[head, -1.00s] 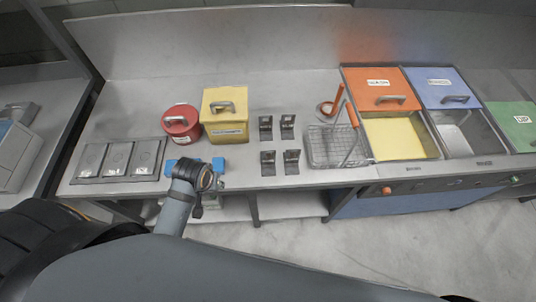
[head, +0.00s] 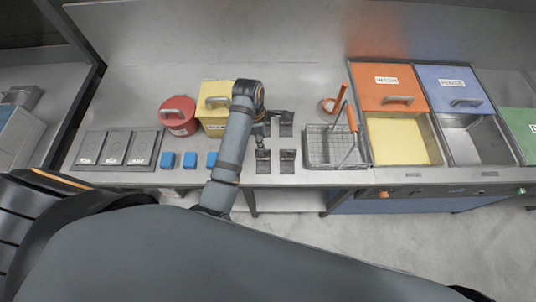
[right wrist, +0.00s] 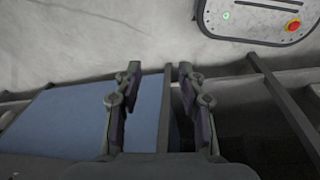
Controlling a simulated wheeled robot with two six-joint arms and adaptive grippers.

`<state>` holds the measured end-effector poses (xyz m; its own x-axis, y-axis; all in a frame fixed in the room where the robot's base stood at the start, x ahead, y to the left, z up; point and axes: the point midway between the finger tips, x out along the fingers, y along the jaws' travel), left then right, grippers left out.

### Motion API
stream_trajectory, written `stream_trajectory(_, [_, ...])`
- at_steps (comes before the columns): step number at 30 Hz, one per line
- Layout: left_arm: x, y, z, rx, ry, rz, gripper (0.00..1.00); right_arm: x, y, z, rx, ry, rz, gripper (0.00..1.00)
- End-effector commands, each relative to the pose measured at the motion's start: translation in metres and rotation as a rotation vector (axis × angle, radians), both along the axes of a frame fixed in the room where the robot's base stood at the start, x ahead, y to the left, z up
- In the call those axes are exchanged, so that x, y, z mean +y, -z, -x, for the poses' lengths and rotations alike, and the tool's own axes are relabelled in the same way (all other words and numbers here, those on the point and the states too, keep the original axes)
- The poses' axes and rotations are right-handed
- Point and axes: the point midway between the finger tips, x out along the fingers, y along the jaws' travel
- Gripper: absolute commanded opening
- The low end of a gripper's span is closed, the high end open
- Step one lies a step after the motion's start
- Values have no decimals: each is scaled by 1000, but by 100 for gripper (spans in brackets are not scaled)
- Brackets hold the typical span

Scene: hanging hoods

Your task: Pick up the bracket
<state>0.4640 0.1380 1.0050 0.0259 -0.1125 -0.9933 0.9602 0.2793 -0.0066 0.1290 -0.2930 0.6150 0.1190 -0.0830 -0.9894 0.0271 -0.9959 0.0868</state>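Several small dark metal brackets stand in two rows on the steel counter, in the middle of the head view. The front left bracket (head: 263,162), the front right bracket (head: 287,162) and the back right bracket (head: 286,124) are in plain view. My left gripper (head: 262,130) is over the back left spot, pointing down, and mostly hides the bracket there. Its fingers are too small and covered to show whether they are open or touching the bracket. My right gripper (right wrist: 156,85) is open and empty in the right wrist view, away from the counter top.
Left of the brackets are blue blocks (head: 190,160), a dark tray (head: 115,148), a red pot (head: 178,116) and a yellow box (head: 215,92). Right of them are a wire basket (head: 322,150) and basins with an orange lid (head: 384,85) and a blue lid (head: 452,88).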

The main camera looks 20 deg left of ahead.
Motion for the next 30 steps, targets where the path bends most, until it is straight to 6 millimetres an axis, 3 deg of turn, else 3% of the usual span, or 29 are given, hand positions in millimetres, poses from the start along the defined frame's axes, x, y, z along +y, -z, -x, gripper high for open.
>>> stream_trajectory(6, [-4, 35, 1, 4, 2, -2, 32, 9, -8, 22, 29, 4, -10, 40])
stream_trajectory(10, [-5, 47, 0, 1, 2, -2, 32, 20, -7, 38, 54, 10, -25, 40])
stream_trajectory(16, [-8, 56, 2, 5, 3, -1, 32, 17, -16, 23, 33, 7, -22, 40])
stream_trajectory(21, [-14, 86, 4, 4, 3, -2, 32, 13, -29, 7, 8, 5, -16, 40])
stream_trajectory(30, [-16, 100, 3, -1, 3, -1, 32, 12, -29, 20, 27, 5, -15, 40])
